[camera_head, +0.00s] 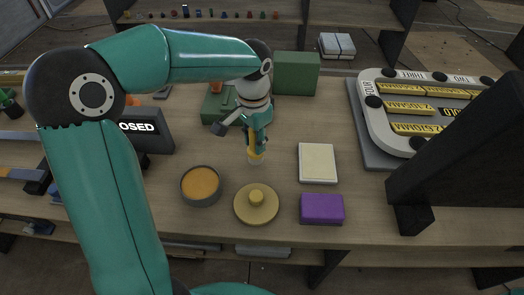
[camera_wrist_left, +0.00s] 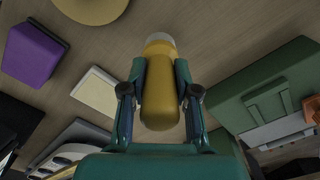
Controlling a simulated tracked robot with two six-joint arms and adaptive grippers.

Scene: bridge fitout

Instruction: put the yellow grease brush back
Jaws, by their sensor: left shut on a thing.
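The yellow grease brush (camera_head: 255,153) is between the fingers of my left gripper (camera_head: 256,138), which is shut on it, above the middle of the bench. It points downward with its pale end low; I cannot tell whether that end touches the bench. In the left wrist view the yellow brush (camera_wrist_left: 160,100) sits between both pads of my gripper (camera_wrist_left: 159,85). A dark round bowl with orange contents (camera_head: 200,185) stands to the front left of the brush. A round tan lid with a knob (camera_head: 256,204) lies in front of it. My right gripper is not in view.
A purple block (camera_head: 322,208) and a cream pad (camera_head: 317,163) lie to the right. Green boxes (camera_head: 295,72) stand behind the gripper. A dark sign (camera_head: 146,128) is at left. A tray with yellow labels (camera_head: 410,105) and a black block (camera_head: 455,145) fill the right side.

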